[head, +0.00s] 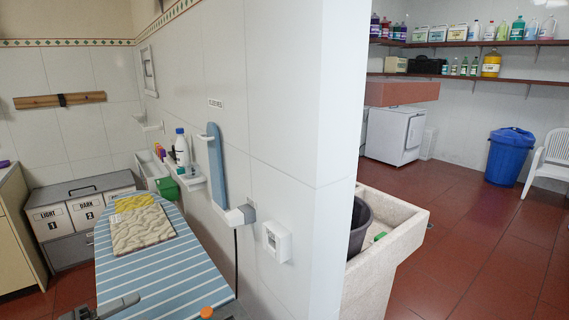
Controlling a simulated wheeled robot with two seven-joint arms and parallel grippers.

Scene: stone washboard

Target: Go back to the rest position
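A dark grey part, apparently my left gripper (97,308), shows at the bottom edge on the left, by the near end of the ironing board (165,275). It is cut off by the frame, so I cannot tell whether it is open or shut. I cannot make out my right gripper. A small orange and dark object (207,312) is cut off at the bottom edge, and I cannot tell what it is. A folded beige cloth (140,228) and a yellow cloth (133,203) lie on the striped board.
A tiled wall (285,120) divides the room close ahead. Right of it stands a stone washboard sink (400,225) with a dark basin (359,228). Laundry bins (85,212) stand at the back left. The red floor (480,255) is open towards a blue bin (509,157).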

